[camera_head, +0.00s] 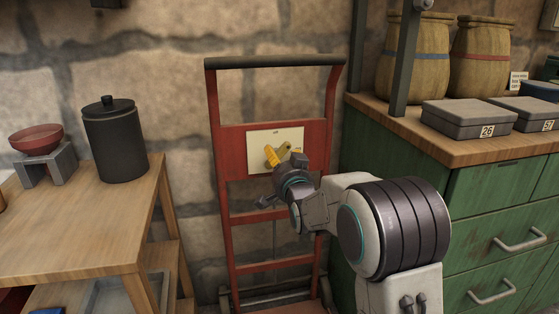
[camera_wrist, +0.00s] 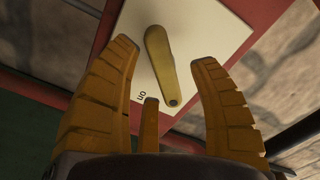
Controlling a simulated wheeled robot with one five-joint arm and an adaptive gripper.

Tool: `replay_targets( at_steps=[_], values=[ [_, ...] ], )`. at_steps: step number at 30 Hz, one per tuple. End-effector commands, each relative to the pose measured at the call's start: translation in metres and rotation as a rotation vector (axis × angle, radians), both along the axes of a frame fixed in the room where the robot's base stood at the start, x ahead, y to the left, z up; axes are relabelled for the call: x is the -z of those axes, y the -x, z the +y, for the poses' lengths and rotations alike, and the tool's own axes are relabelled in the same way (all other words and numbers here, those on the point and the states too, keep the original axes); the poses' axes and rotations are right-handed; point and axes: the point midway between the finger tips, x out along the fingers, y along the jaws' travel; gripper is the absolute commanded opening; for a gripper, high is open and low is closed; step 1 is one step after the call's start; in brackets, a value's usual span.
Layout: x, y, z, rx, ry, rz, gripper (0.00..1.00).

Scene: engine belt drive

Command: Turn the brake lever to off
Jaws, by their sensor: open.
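The brake lever (camera_wrist: 160,62) is a yellow-olive bar on a cream plate (camera_wrist: 207,36). In the wrist view it slants, with a dark dot near its lower end, and a label reading ON stands to its left. A small label at the plate's top is too small to read surely.
The plate is on a red hand truck frame (camera_head: 231,165) against a stone wall. A wooden table (camera_head: 80,245) with a dark canister (camera_head: 116,140) and red bowl (camera_head: 36,138) stands left. A green cabinet (camera_head: 500,205) with grey boxes (camera_head: 468,118) stands close on the right.

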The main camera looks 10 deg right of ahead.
Motion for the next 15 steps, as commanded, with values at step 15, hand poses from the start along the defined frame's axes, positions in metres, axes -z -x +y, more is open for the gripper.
replay_targets(
  at_steps=[15],
  values=[
    [0.0, -0.019, 0.0, 0.0, 0.0, 0.0, 0.56]
  ],
)
